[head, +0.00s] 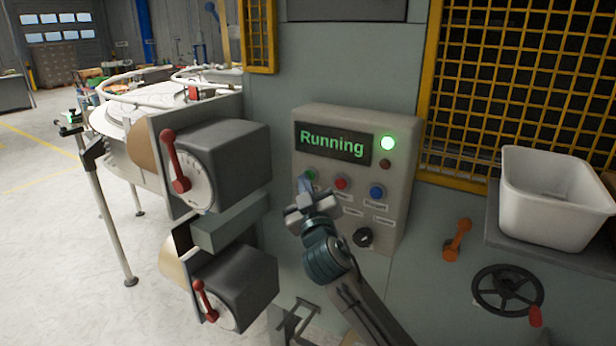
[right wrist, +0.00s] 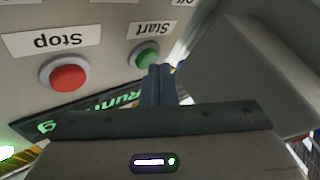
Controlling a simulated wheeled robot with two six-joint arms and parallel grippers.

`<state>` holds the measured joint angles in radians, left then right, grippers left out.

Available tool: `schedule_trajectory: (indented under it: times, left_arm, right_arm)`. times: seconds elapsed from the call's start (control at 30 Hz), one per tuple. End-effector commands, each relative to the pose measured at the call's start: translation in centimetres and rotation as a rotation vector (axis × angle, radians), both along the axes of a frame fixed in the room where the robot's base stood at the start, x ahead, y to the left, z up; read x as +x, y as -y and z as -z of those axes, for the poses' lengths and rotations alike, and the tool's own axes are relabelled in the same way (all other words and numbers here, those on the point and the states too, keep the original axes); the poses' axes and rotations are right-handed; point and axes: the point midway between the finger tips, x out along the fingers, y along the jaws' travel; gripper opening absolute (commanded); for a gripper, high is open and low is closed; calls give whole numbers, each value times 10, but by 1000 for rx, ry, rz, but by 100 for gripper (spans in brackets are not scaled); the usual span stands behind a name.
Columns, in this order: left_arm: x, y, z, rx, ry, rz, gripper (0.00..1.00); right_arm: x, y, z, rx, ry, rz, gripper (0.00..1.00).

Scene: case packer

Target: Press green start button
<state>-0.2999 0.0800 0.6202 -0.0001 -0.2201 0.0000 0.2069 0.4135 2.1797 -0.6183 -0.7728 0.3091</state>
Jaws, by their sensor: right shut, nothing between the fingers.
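The green start button (head: 311,175) is on the grey control panel (head: 400,130), partly hidden by my right gripper. It also shows in the right wrist view, upside down, as a green button (right wrist: 148,55) beside a "Start" label. My right gripper (head: 305,185) is shut and empty, its fingertips at the green button. In the right wrist view the closed blue fingers (right wrist: 158,82) point at its lower edge; I cannot tell whether they touch it. The panel's display (head: 332,144) reads "Running", and a green lamp (head: 388,143) beside it is lit. My left gripper is not in view.
A red stop button (head: 341,183) and a blue button (head: 377,192) sit right of the green one, with a black knob (head: 363,237) below. Grey boxes with red levers (head: 174,160) stick out at left. A white bin (head: 550,205) and handwheel (head: 508,290) are at right.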

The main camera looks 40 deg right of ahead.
Motion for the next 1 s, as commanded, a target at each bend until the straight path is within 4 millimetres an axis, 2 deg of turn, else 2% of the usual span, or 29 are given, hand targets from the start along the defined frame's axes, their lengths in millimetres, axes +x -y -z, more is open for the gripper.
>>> schedule_trajectory:
  times: [0.2,0.57,1.0]
  left_arm:
    - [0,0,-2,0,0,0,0]
    - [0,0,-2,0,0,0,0]
    - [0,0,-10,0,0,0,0]
  right_arm:
    - [-4,-10,0,1,0,0,0]
    - [-5,-13,0,2,0,-1,0]
    - [-21,-52,0,5,1,-2,0]
